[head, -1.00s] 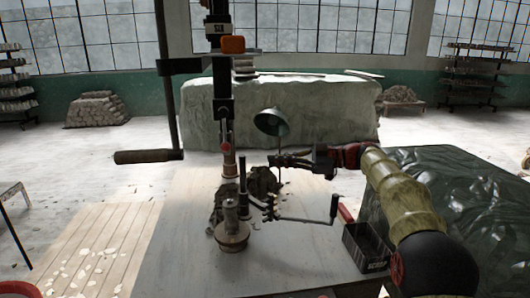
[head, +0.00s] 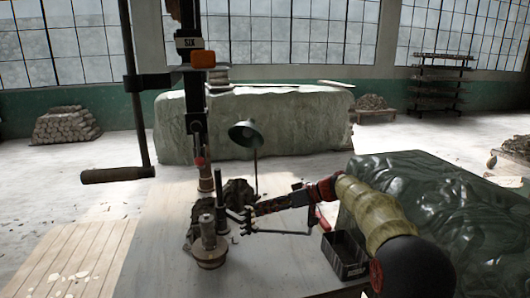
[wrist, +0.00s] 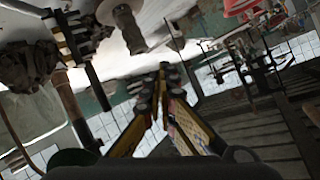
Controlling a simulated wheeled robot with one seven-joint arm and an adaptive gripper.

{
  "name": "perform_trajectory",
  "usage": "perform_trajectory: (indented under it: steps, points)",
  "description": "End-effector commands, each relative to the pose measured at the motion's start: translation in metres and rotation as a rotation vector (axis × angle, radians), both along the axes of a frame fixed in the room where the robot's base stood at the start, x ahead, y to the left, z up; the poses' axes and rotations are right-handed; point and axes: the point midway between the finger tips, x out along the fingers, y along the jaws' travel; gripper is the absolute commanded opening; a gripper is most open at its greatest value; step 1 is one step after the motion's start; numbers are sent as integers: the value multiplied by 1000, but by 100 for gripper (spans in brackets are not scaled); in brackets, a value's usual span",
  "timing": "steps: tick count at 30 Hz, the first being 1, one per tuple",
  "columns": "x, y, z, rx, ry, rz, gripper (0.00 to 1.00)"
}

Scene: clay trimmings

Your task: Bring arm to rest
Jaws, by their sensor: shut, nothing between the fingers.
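My arm reaches in from the lower right of the head view in an olive sleeve. My gripper (head: 252,211) points left, low over the table, near dark clay lumps (head: 237,191) and just right of a metal spindle on a round base (head: 208,240). Whether it touches anything there is hard to tell. In the wrist view my gripper (wrist: 163,72) has its two fingers converging at the tips, shut and empty. A black bin (head: 345,257) stands on the table to the right of the gripper.
A tall dark post (head: 192,100) with a crank handle (head: 117,175) rises at the left of the table. A green lamp (head: 245,133) stands behind the gripper. A dark green sheeted heap (head: 440,195) lies right of the arm. A large covered block (head: 270,120) stands behind.

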Motion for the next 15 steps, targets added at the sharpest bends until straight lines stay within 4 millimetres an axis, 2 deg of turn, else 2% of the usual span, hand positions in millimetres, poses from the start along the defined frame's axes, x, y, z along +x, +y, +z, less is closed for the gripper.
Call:
perform_trajectory:
  steps: [3, 6, 10, 15]
  points:
    - [-35, -20, -37, -126, 256, -136, 0]
    - [-76, -41, -58, -244, 441, -275, 0]
    - [-137, -73, -71, -382, 597, -456, 0]
    - [-220, -115, -75, -528, 687, -677, 0]
